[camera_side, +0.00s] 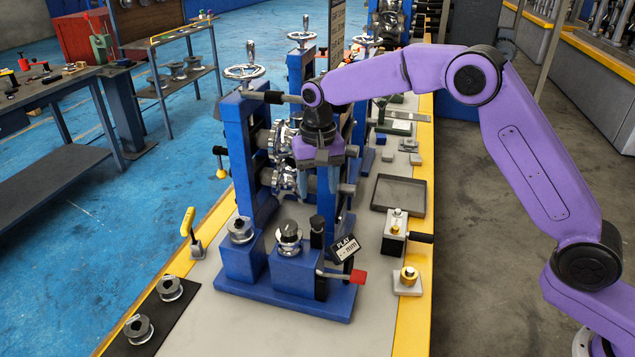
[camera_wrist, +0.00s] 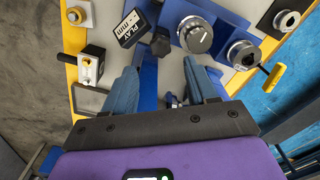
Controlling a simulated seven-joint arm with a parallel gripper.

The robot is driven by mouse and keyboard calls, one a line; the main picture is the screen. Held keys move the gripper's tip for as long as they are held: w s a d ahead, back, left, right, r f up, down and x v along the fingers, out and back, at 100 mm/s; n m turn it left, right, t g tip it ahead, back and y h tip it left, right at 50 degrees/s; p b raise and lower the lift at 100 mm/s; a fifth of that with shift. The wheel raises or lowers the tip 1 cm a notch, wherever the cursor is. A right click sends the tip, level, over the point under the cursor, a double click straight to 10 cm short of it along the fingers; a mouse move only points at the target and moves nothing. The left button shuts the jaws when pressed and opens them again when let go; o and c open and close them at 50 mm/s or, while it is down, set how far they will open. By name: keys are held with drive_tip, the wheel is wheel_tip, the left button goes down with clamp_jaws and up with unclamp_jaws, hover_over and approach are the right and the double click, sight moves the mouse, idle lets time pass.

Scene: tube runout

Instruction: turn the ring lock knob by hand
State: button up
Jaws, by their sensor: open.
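No part is labelled as the ring lock knob, so I cannot tell for sure which it is. A silver knurled dial (camera_side: 289,238) sits on a blue block at the front of the machine; it also shows in the wrist view (camera_wrist: 195,35). Beside it stands a small black knob (camera_side: 317,228), also in the wrist view (camera_wrist: 160,45). My gripper (camera_side: 323,190) hangs pointing down above and behind these parts, against the blue frame in the picture. In the wrist view my gripper (camera_wrist: 164,83) has its blue fingers spread, with nothing held between them.
A "PLAY - mm" sign (camera_side: 345,248) and a red-ended lever (camera_side: 345,276) stand close to the right. A second silver roller (camera_side: 241,229) is on the left block. Blue uprights with handwheels (camera_side: 248,72) rise near my arm. A dark tray (camera_side: 399,195) lies right.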

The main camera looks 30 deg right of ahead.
sight(317, 218)
drive_tip(key=shift+w+d+f, duration=0.1)
drive_tip(key=shift+w+f, duration=0.15)
drive_tip(key=shift+w, duration=0.1)
drive_tip(key=shift+f, duration=3.9)
drive_tip(key=c, duration=0.8)
